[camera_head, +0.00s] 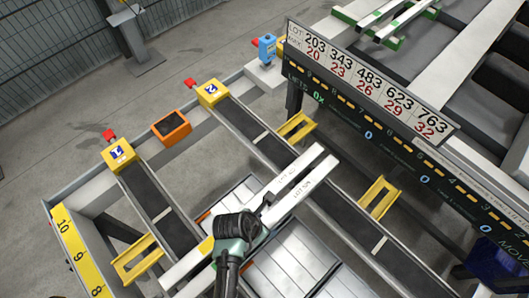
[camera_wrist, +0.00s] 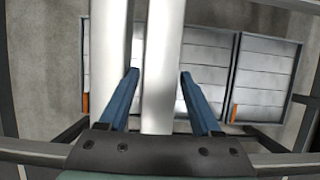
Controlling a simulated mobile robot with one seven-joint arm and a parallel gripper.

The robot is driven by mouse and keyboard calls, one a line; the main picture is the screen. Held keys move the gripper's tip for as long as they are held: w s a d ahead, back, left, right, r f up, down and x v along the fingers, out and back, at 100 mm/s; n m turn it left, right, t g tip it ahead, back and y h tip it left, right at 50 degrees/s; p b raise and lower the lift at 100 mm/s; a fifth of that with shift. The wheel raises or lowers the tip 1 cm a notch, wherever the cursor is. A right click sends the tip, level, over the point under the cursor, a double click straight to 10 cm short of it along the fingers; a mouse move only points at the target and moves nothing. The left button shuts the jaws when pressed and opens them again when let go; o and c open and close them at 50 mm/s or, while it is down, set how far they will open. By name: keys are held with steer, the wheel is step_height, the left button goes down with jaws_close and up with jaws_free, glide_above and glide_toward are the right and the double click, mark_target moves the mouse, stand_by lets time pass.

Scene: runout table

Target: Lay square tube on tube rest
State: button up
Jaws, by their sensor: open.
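Two pale square tubes lie side by side across the conveyor frame. In the wrist view, the open fingers (camera_wrist: 160,75) straddle one tube (camera_wrist: 164,60), with the left finger by the gap between the tubes. The second tube (camera_wrist: 110,55) is outside the left finger. I cannot tell whether the fingers touch either tube. No part is clearly marked as the tube rest; yellow brackets (camera_head: 380,197) stand beside the rails.
Yellow blocks numbered 1 (camera_head: 118,155) and 2 (camera_head: 211,93) cap two dark rails. An orange box (camera_head: 171,128) sits between them. A sign board (camera_head: 370,75) and machine frame stand at right. Grey slatted panels (camera_head: 290,262) lie below the gripper.

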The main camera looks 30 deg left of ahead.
jaws_close()
stand_by(0.3)
stand_by(1.1)
steer(key=shift+w+r, duration=0.1)
